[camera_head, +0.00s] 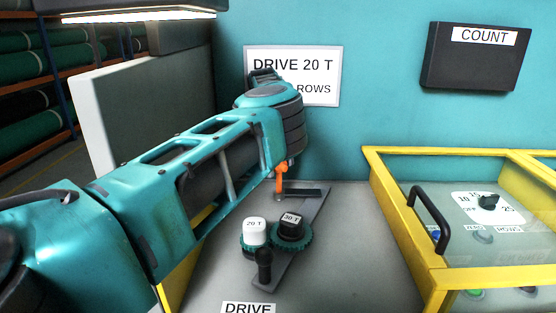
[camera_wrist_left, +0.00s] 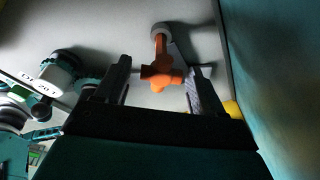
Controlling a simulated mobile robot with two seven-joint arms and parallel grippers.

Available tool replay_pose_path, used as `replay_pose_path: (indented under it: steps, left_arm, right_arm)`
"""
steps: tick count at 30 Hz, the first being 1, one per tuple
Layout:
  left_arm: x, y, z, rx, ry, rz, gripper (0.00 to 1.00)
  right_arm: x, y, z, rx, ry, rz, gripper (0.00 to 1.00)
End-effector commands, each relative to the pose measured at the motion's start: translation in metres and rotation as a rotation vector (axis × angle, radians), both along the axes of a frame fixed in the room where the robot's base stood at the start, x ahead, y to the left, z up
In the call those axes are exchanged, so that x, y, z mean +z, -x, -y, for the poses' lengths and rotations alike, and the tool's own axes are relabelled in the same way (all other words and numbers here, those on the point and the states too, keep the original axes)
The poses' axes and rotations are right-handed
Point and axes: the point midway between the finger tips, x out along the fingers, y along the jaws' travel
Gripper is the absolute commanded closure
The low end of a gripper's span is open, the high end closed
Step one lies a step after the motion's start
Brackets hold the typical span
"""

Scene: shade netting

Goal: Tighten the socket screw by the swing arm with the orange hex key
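The orange hex key (camera_head: 281,174) stands upright at the far end of the grey swing arm (camera_head: 312,212), below my left wrist. In the left wrist view the orange hex key (camera_wrist_left: 161,72) has a cross handle that lies between the two fingers of my left gripper (camera_wrist_left: 158,85). The fingers are apart, with a visible gap on the left side; contact on the right side is unclear. A round grey piece (camera_wrist_left: 161,30) at the key's far end may be the socket screw; its socket is hidden. My right gripper is in neither view.
A white-topped 20 T gear (camera_head: 254,226) and a black-topped 30 T gear (camera_head: 292,222) sit near the swing arm. A black-knobbed lever (camera_head: 264,262) stands in front. A yellow-framed clear cover (camera_head: 400,210) with a black handle (camera_head: 430,218) bounds the right; the teal wall closes the back.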

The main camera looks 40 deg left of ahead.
Motion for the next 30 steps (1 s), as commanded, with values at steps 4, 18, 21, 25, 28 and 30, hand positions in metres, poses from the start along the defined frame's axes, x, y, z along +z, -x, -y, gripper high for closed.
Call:
replay_pose_path:
  steps: [4, 18, 21, 25, 28, 30]
  left_arm:
    - [0.0, 0.0, 0.0, 0.001, -0.001, 0.001, 0.17]
    - [0.01, -0.001, 0.0, 0.002, -0.002, 0.004, 0.11]
    - [0.019, -0.001, 0.0, 0.002, -0.002, 0.004, 0.11]
    - [0.029, -0.001, 0.0, 0.002, -0.002, 0.004, 0.11]
    - [0.032, -0.001, 0.0, 0.002, -0.002, 0.003, 0.11]
    - [0.032, -0.001, 0.0, 0.002, -0.002, 0.003, 0.11]
  right_arm:
    - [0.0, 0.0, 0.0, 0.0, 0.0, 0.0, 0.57]
    - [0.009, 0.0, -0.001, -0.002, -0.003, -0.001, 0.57]
    - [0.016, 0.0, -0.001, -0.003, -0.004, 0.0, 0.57]
    - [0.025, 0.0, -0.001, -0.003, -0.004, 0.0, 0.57]
    - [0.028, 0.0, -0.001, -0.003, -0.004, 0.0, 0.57]
    - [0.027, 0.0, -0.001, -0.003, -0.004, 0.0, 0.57]
